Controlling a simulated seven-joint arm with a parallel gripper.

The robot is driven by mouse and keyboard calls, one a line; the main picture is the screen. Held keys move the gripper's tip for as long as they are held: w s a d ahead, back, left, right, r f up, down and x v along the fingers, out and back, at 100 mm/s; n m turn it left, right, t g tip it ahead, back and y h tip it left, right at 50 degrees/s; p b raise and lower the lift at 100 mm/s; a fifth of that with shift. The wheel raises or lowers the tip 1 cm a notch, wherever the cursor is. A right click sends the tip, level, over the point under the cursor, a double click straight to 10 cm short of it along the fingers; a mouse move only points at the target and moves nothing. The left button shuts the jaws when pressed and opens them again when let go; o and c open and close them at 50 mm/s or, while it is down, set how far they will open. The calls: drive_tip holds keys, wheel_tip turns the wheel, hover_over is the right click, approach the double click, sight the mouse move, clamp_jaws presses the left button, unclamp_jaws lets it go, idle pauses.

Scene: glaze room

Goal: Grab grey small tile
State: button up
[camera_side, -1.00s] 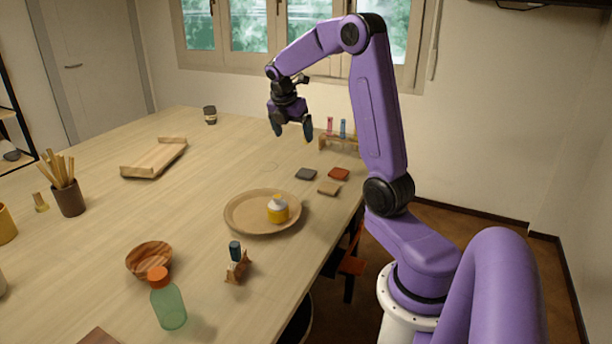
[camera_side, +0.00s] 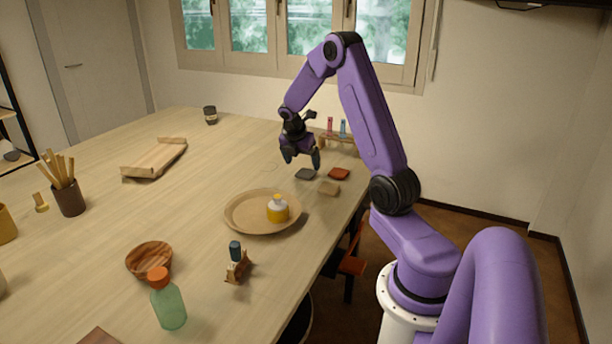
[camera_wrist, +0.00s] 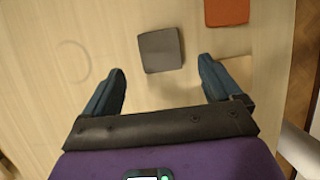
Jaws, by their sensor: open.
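The grey small tile (camera_side: 306,174) lies flat on the table near its right edge. In the wrist view the grey tile (camera_wrist: 160,50) is ahead of the space between my two fingers, apart from both. My gripper (camera_side: 301,162) is open and empty, hanging fingers down just above and beside the tile in the side view. In the wrist view my gripper (camera_wrist: 164,85) shows its two fingers spread wide with bare table between them.
A red-orange tile (camera_side: 339,174) and a tan tile (camera_side: 328,188) lie close by on the right. A wooden rack with tubes (camera_side: 336,136) stands behind. A round tray (camera_side: 237,221) holding a yellow-and-white bottle (camera_side: 278,211) is in front.

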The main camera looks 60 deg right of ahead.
sight(306, 173)
drive_tip(key=shift+x, duration=2.35)
drive_tip(key=shift+d, duration=0.1)
drive_tip(key=c, duration=1.2)
